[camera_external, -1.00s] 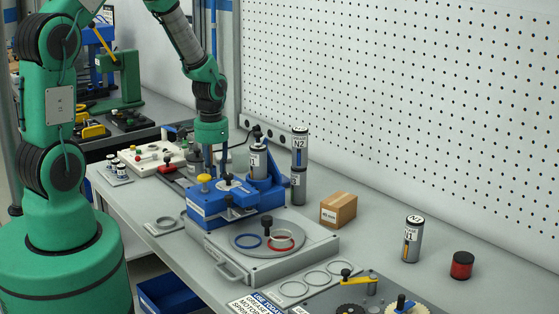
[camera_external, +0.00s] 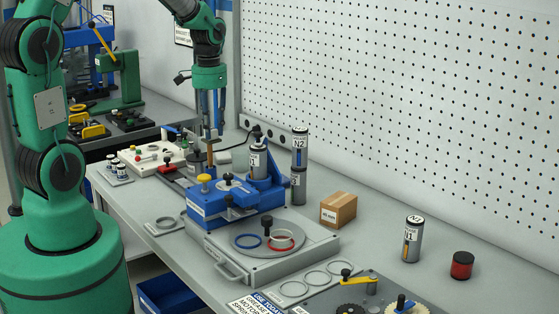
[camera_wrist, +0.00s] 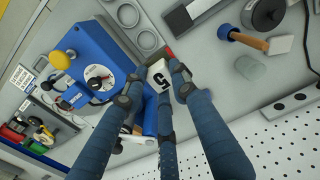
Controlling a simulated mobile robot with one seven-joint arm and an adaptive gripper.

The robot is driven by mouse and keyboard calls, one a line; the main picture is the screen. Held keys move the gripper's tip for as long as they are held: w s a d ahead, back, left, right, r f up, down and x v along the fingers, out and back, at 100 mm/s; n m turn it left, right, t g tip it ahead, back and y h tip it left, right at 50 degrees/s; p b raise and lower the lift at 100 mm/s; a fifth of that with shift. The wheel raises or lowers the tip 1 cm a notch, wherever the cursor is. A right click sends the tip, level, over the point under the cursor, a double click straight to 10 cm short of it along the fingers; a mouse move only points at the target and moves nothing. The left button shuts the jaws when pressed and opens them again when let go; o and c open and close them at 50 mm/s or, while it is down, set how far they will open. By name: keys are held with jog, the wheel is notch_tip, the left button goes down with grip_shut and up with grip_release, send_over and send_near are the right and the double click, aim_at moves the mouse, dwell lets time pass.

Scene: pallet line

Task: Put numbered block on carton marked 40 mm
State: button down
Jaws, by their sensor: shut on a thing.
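A white block with a black 5 on its face (camera_wrist: 160,72) is held between the fingertips of my gripper (camera_wrist: 157,79) in the wrist view. In the external view my gripper (camera_external: 211,136) points down above the bench, behind the blue fixture; the block cannot be made out clearly there. A small brown carton (camera_external: 338,209) with a white label stands on the bench to the right of the fixture, well apart from my gripper. Its label is too small to read surely. Its top is bare.
The blue fixture (camera_external: 225,203) with a yellow knob stands between my gripper and the carton. Stacked cylinders (camera_external: 299,150) stand behind the carton. Another cylinder (camera_external: 412,240) and a red-black can (camera_external: 461,266) are to the right. The pegboard (camera_external: 420,110) bounds the bench.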

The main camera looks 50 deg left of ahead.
aim_at(212, 129)
notch_tip(212, 129, up, 10)
jog(key=f, duration=0.1)
jog(key=w+d+p, duration=0.2)
jog(key=w+d, duration=0.2)
jog(key=d, duration=1)
jog(key=w+d+p, duration=0.2)
jog(key=w+d, duration=0.2)
jog(key=d, duration=0.9)
notch_tip(212, 129, down, 18)
jog(key=shift+r, duration=0.15)
jog(key=shift+r+p, duration=0.2)
jog(key=shift+p, duration=1.1)
jog(key=shift+d+f+n+p, duration=0.15)
jog(key=shift+n+p, duration=0.15)
jog(key=shift+p, duration=0.6)
jog(key=w+d, duration=0.1)
jog(key=w, duration=0.4)
jog(key=w+f, duration=0.1)
jog(key=w, duration=0.4)
jog(key=w+d, duration=0.1)
jog(key=w, duration=0.4)
jog(key=shift+w+d+f+p, duration=0.3)
jog(key=shift+w+p, duration=0.05)
jog(key=shift+w, duration=0.05)
